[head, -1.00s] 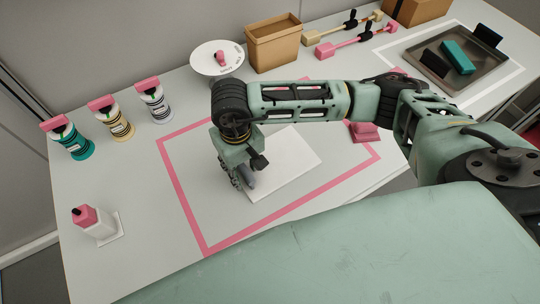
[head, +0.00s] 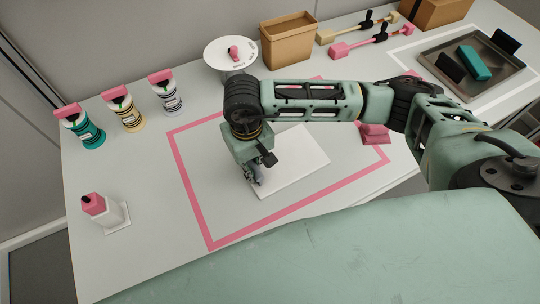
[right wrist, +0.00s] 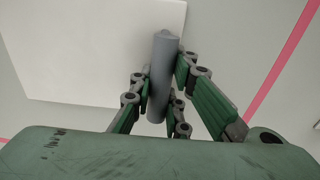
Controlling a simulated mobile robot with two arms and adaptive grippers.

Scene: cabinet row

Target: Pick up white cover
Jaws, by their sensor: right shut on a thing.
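The white cover (head: 298,160) is a flat white panel lying inside the pink outline on the table. My right gripper (head: 257,180) points down at its left edge. In the right wrist view the gripper (right wrist: 163,90) is shut on a grey cylindrical handle (right wrist: 161,75), one finger on each side. The white cover also shows there behind the handle (right wrist: 95,45). How the handle joins the cover is hidden, and I cannot tell whether the cover is off the table. My left gripper is not in view.
A white bottle with a pink cap (head: 100,210) stands at the left, and several pink-topped bottles behind it. A round white stand (head: 230,55), a cardboard box (head: 287,42) and a dark tray (head: 475,85) are at the back. A pink block (head: 375,135) sits right of the cover.

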